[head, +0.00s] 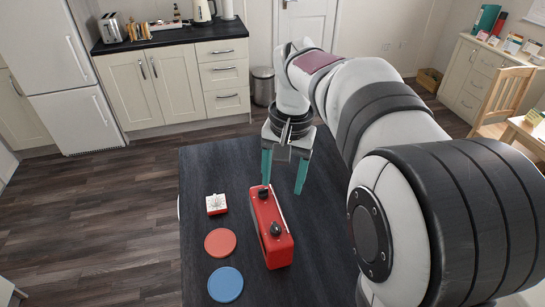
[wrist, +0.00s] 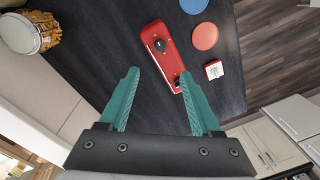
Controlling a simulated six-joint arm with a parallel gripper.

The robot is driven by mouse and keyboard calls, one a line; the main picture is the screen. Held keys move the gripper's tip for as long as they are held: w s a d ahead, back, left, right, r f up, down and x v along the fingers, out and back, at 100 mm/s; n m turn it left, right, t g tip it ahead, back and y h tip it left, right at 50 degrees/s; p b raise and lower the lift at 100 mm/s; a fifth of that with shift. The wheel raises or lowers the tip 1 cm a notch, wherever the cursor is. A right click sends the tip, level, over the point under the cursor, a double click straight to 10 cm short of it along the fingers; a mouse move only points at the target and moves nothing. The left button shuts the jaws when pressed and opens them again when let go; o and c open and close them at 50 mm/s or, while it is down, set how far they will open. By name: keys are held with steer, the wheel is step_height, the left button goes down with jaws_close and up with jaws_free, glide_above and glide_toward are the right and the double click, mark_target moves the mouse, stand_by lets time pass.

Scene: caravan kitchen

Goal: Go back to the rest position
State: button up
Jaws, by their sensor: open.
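My gripper (head: 284,170) hangs above the dark table (head: 320,235), its two teal fingers spread apart with nothing between them. It also shows in the wrist view (wrist: 157,100), open and empty. A red box-shaped device (head: 271,228) with two black knobs stands on the table just in front of and below the fingers in the head view. In the wrist view the red device (wrist: 165,52) lies beyond the fingertips, its near end close to the right finger. I cannot tell the exact height of the gripper above the table.
A small white-and-red timer-like block (head: 216,204), an orange-red disc (head: 220,242) and a blue disc (head: 225,285) lie left of the red device. A kitchen counter (head: 170,38) stands at the back. The table's far-left part is clear.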

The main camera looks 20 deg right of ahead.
steer(key=shift+s, duration=0.1)
steer(key=s+a+f, duration=0.3)
steer(key=s, duration=0.9)
steer(key=s+a+f+y, duration=0.1)
steer(key=s+a+f, duration=0.2)
steer(key=s, duration=0.9)
steer(key=shift+a+n+g, duration=0.15)
steer(key=shift+n+g, duration=0.15)
steer(key=shift+n, duration=0.1)
steer(key=shift+w, duration=0.15)
